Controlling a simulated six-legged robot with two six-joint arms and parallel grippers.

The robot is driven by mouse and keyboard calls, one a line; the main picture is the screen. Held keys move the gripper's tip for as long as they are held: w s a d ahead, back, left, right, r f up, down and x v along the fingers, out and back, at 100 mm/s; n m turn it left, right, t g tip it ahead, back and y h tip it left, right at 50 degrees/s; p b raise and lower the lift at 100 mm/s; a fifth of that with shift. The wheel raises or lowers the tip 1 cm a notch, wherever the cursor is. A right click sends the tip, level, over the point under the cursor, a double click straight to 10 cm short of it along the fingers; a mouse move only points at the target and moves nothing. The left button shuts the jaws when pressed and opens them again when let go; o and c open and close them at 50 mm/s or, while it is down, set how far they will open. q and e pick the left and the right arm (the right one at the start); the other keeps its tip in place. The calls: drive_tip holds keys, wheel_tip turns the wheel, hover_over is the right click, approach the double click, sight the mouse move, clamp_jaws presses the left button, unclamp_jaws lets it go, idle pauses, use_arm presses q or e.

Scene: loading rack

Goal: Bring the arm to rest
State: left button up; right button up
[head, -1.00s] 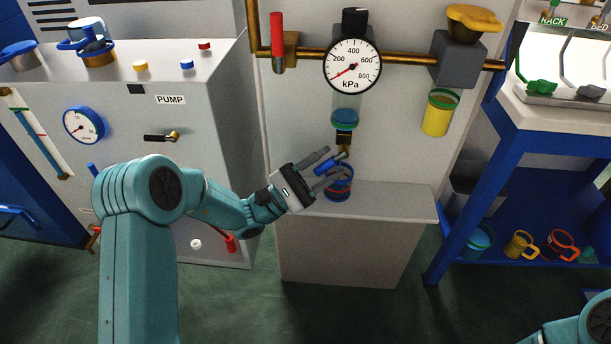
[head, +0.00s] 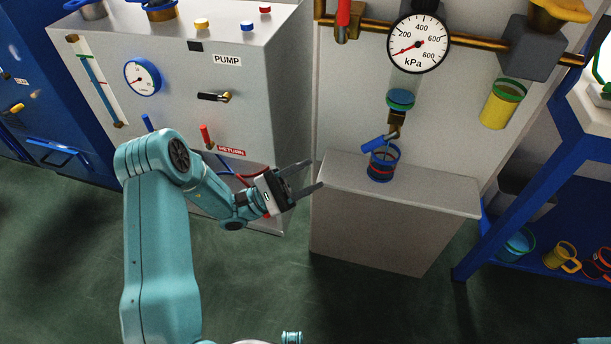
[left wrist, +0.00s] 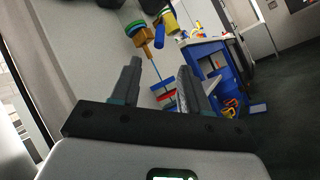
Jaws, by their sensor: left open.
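My left gripper (head: 307,179) is open and empty. It hangs in the air left of the grey ledge (head: 400,185), in front of the pump cabinet. Its two fingers also show in the left wrist view (left wrist: 160,85), spread apart with nothing between them. A blue cup with a red band (head: 382,165) stands on the ledge under a brass tap with a blue lever (head: 374,144), apart from the gripper. My right gripper is out of view.
The pump cabinet (head: 190,65) with its dial and red return lever (head: 206,136) is behind the arm. A pressure gauge (head: 418,43) is above the ledge. A blue rack (head: 520,200) with several mugs stands at the right. The green floor in front is clear.

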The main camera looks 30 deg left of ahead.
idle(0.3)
use_arm(q)
drive_tip(key=s+d+f+m+g+y, duration=0.3)
drive_tip(key=s+d+f+m+g, duration=0.1)
drive_tip(key=s+d+f+g, duration=0.9)
drive_tip(key=s+f+m+g+y, duration=0.2)
drive_tip(key=s+f+m+y, duration=0.3)
drive_tip(key=f, duration=0.3)
drive_tip(key=s+f+m+g+y, duration=0.2)
drive_tip(key=s+f+m+y, duration=0.1)
drive_tip(key=f+m+y, duration=0.3)
wheel_tip(320, 180, up, 19)
drive_tip(key=w+d+t+y+p, duration=0.1)
drive_tip(key=w+t+p, duration=0.1)
drive_tip(key=p, duration=1.7)
drive_tip(key=shift+p, duration=0.4)
